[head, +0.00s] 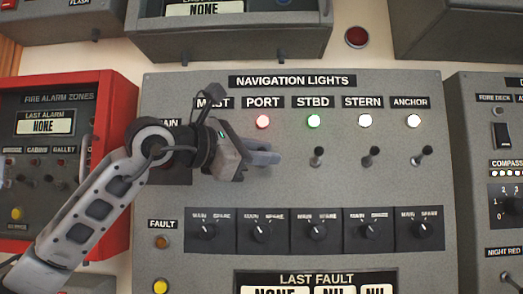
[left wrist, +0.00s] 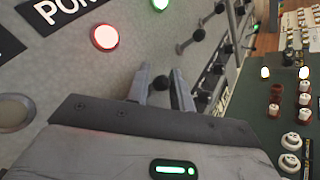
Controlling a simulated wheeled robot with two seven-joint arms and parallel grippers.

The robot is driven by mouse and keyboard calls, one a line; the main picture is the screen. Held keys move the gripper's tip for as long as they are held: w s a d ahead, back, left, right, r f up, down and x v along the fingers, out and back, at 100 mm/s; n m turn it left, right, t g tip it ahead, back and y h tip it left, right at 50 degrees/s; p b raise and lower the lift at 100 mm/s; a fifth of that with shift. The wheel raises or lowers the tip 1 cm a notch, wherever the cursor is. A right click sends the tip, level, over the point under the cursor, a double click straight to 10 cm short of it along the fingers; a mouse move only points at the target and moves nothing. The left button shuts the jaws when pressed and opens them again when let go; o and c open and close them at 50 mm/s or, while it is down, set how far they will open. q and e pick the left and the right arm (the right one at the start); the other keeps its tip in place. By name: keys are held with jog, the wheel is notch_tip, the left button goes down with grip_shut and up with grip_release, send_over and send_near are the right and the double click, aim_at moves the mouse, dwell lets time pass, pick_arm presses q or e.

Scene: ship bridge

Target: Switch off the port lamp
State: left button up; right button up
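The navigation lights panel fills the middle of the head view. Its port lamp (head: 262,121) glows red below the PORT label; it also shows lit in the left wrist view (left wrist: 105,37). My left gripper (head: 268,152) is in front of the panel just below this lamp, fingers pointing right. It hides the port switch in the head view. In the left wrist view its fingers (left wrist: 162,92) stand apart, with a small dark shape between them that may be the switch tip; I cannot tell whether they touch it. My right gripper is not in view.
The starboard switch (head: 317,155), stern switch (head: 371,156) and anchor switch (head: 422,154) stick out to the right in the same row. The starboard lamp (head: 314,121) glows green. A row of rotary knobs (head: 317,231) lies below. A red fire alarm box (head: 112,105) stands at left.

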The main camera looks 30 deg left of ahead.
pick_arm(q)
grip_shut()
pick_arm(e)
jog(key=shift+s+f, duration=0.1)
